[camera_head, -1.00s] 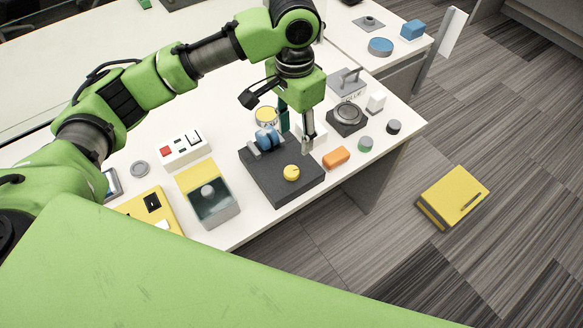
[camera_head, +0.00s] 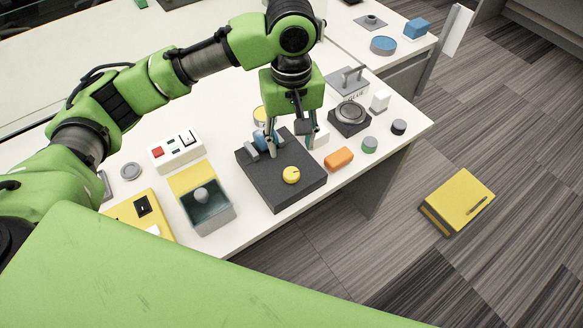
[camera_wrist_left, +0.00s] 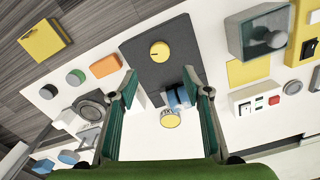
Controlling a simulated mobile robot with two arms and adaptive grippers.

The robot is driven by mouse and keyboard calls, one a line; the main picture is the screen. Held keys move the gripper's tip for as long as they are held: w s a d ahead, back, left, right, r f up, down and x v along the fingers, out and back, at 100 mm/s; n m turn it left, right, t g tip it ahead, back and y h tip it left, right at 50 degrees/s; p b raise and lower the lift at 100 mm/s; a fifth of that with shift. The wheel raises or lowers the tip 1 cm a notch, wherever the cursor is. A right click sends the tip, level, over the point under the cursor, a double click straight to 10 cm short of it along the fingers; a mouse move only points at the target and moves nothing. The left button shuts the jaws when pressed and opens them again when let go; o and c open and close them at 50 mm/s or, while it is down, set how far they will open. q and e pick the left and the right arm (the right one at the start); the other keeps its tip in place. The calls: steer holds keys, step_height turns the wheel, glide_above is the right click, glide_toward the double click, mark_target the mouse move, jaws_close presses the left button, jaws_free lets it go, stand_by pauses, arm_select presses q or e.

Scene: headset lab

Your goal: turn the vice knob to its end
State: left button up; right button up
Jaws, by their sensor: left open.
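The vice is a dark block (camera_head: 259,183) on the white table, with a grey jaw and a blue part near its back edge. The round yellow knob (camera_head: 291,175) sits on top of the block toward its front. It also shows in the left wrist view (camera_wrist_left: 159,51), with a dark mark on its face. My left gripper (camera_head: 290,146) points down above the back of the block, behind the knob and apart from it. Its fingers are open and empty. In the wrist view the blue part (camera_wrist_left: 178,97) lies between the fingers' lines, near one finger. My right gripper is not in view.
Right of the block are an orange piece (camera_head: 339,158), a green-topped cylinder (camera_head: 369,145) and a round dark device (camera_head: 349,115). Left stand an open-topped box (camera_head: 209,213) and a white switch panel (camera_head: 176,150). A yellow-topped can (camera_wrist_left: 170,119) stands behind the block. The table's front edge is close.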

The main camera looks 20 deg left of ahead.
mark_target(291, 173)
arm_select(q)
step_height(291, 173, down, 11)
steer(key=shift+r, duration=0.2)
steer(key=c, duration=1.1)
